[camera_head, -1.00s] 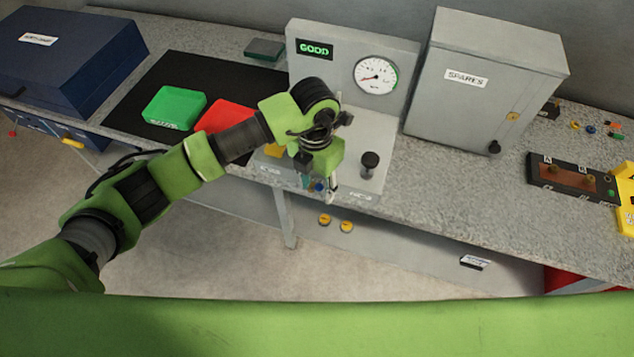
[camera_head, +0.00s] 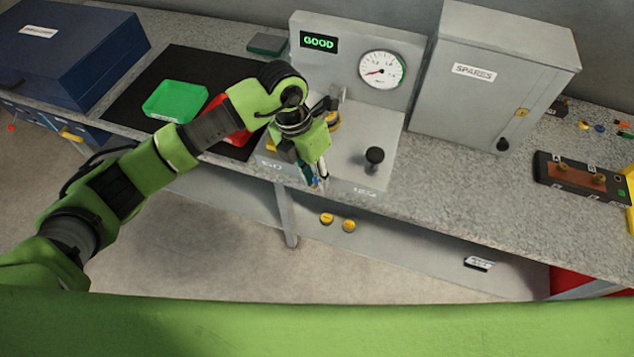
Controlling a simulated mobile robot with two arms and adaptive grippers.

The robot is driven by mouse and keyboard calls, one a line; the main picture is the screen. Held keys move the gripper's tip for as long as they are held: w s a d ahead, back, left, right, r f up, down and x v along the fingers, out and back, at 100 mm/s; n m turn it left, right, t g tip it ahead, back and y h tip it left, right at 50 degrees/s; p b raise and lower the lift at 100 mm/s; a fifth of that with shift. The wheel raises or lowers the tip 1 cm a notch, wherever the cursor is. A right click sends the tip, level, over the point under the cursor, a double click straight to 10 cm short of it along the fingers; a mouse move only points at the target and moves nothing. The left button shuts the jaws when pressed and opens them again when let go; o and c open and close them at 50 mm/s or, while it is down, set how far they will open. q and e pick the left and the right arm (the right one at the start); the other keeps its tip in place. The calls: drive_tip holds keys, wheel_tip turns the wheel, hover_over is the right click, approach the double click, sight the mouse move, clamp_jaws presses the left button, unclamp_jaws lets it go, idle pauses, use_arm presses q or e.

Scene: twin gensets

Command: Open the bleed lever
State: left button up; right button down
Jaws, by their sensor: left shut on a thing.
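The grey test stand (camera_head: 390,115) has a round dial gauge (camera_head: 382,70) and a display that reads GOOD (camera_head: 319,40). On its base, at the right front, stands a black-knobbed lever (camera_head: 374,157), which looks upright; I cannot tell for sure that it is the bleed lever. My left gripper (camera_head: 315,182) is above the front edge of the base, left of and apart from this knob. It points down and is shut on a small bluish part, mostly hidden by the fingers. A brass-yellow fitting (camera_head: 334,121) shows behind the gripper. My right gripper is not in view.
A grey SPARES cabinet (camera_head: 490,85) stands right of the stand. A black mat (camera_head: 135,90) with a green tray (camera_head: 174,100) and a red tray (camera_head: 239,137) lies to the left. A terminal block (camera_head: 580,178) sits at the right. Bare bench lies before the cabinet.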

use_arm(q)
drive_tip(key=shift+o, duration=0.2)
drive_tip(key=shift+s+d+f+h, duration=0.1)
drive_tip(key=shift+s+f+h, duration=0.1)
drive_tip(key=shift+s+h, duration=0.1)
drive_tip(key=o, duration=1.1)
drive_tip(key=shift+w, duration=0.1)
drive_tip(key=shift+w+a+r, duration=0.2)
drive_tip(key=shift+a+r, duration=0.05)
drive_tip(key=shift+r, duration=0.4)
drive_tip(key=v, duration=1)
drive_tip(key=shift+r, duration=0.4)
